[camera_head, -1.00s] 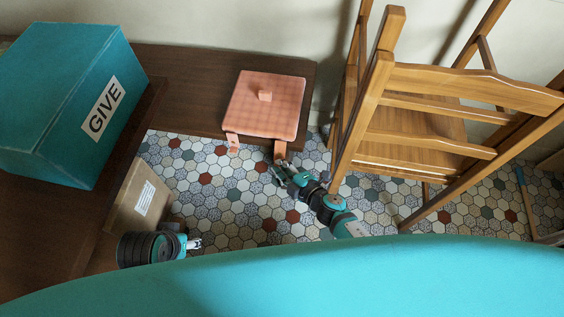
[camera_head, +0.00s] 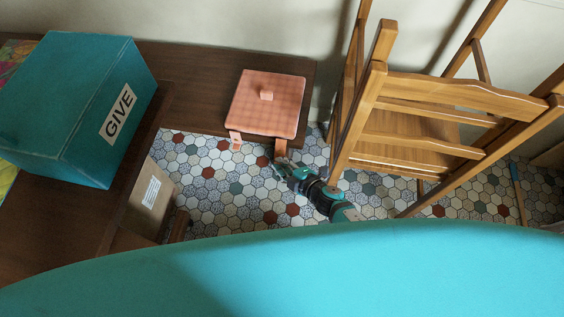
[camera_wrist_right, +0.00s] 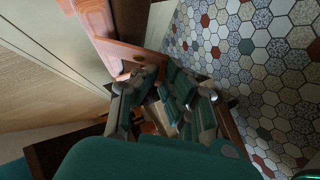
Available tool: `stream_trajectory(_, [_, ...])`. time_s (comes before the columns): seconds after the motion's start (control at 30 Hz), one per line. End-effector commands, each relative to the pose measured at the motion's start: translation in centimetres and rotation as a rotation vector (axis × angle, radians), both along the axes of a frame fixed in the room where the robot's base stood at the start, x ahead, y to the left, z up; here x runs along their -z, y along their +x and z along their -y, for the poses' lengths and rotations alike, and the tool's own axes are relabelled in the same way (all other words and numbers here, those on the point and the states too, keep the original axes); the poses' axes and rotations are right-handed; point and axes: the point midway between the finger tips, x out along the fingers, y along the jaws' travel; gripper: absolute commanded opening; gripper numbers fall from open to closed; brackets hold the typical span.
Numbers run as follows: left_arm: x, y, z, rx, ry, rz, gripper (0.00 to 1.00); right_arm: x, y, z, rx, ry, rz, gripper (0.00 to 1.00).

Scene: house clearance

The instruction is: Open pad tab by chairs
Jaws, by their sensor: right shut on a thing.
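The pink checked pad (camera_head: 267,101) lies on the dark wooden bench with a small square piece on top. Two tabs hang over its front edge, the left tab (camera_head: 236,139) and the right tab (camera_head: 280,147). My right gripper (camera_head: 282,166) is at the lower end of the right tab, shut on it; its fingers hide the tab's end. In the right wrist view, my gripper's fingers (camera_wrist_right: 165,95) reach to the pink pad tab (camera_wrist_right: 128,74), partly hidden by the fingers. My left gripper is not in view. Wooden folding chairs (camera_head: 420,118) lean close on the right.
Patterned tile floor (camera_head: 235,190) lies open before the bench. The chair legs stand close to my right arm.

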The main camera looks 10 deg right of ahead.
Motion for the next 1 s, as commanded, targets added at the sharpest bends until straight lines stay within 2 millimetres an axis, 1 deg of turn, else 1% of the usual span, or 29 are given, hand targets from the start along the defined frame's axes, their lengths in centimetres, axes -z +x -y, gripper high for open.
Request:
stream_trajectory(0.33, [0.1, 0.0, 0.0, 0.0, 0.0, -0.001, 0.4, 0.0, 0.0, 0.0, 0.0, 0.001, 0.001, 0.0])
stream_trajectory(0.37, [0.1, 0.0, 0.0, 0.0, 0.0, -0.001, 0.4, 0.0, 0.0, 0.0, -0.001, 0.0, 0.002, 0.08])
stream_trajectory(0.4, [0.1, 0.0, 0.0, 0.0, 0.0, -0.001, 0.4, 0.0, 0.0, 0.0, -0.001, 0.0, 0.002, 0.13])
stream_trajectory(0.5, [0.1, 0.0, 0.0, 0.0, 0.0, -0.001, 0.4, 0.0, 0.0, 0.0, -0.001, 0.0, 0.002, 0.26])
stream_trajectory(0.53, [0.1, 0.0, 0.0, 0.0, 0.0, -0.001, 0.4, 0.0, 0.0, 0.0, -0.001, 0.0, 0.001, 0.29])
stream_trajectory(0.83, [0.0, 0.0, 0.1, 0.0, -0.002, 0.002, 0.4, -0.1, -0.2, 0.2, 0.0, -0.001, 0.0, 0.29])
stream_trajectory(0.93, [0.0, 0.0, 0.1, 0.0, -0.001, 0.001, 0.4, -0.4, -0.8, 0.7, -0.001, -0.004, 0.002, 0.29])
stream_trajectory(1.0, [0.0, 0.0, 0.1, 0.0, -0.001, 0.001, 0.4, -0.7, -1.6, 1.2, -0.002, -0.005, 0.001, 0.29])
